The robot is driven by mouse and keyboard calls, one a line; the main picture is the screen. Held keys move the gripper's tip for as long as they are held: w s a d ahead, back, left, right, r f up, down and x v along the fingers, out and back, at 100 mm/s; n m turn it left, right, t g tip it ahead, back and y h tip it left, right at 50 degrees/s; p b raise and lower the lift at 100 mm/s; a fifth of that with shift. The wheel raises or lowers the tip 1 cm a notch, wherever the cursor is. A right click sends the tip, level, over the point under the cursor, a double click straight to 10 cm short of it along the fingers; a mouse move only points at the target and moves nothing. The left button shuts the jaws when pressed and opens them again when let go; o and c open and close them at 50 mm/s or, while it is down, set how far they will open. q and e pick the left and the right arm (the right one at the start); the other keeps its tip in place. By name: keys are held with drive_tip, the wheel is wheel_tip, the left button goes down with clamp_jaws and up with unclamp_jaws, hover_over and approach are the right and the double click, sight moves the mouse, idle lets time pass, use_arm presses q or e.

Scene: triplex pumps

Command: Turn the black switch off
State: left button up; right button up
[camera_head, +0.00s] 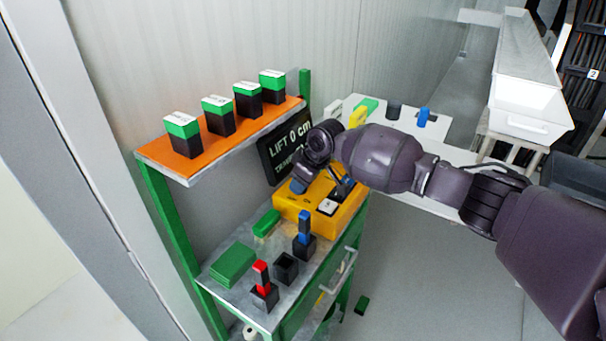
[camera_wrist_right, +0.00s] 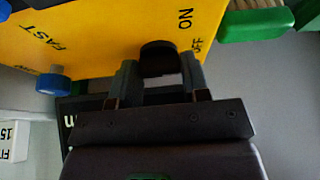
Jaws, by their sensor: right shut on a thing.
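A yellow control box (camera_head: 287,205) stands on the green workbench, and it also fills the top of the right wrist view (camera_wrist_right: 100,38). The black switch (camera_wrist_right: 158,57) is on its face near the printed words ON and OFF. My right gripper (camera_wrist_right: 157,76) has one finger on each side of the switch and is shut on it. In the head view the right gripper (camera_head: 300,184) reaches down to the box's back left part, and the arm hides the switch. My left gripper is not in view.
A blue knob (camera_wrist_right: 52,83) sits beside the word FAST. An orange shelf (camera_head: 185,164) with several green-and-black boxes is above the bench. Red (camera_head: 262,275) and blue (camera_head: 305,225) pieces stand in black holders in front. A dark sign (camera_head: 283,155) is behind the box.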

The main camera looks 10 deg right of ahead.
drive_tip(key=shift+m+p, duration=0.3)
idle(0.4)
drive_tip(key=o, duration=0.6)
drive_tip(key=shift+o, duration=0.2)
drive_tip(key=shift+r, duration=0.15)
drive_tip(key=v, duration=1)
drive_tip(key=shift+s+r, duration=0.2)
drive_tip(key=shift+s, duration=0.05)
drive_tip(key=shift+f, duration=0.1)
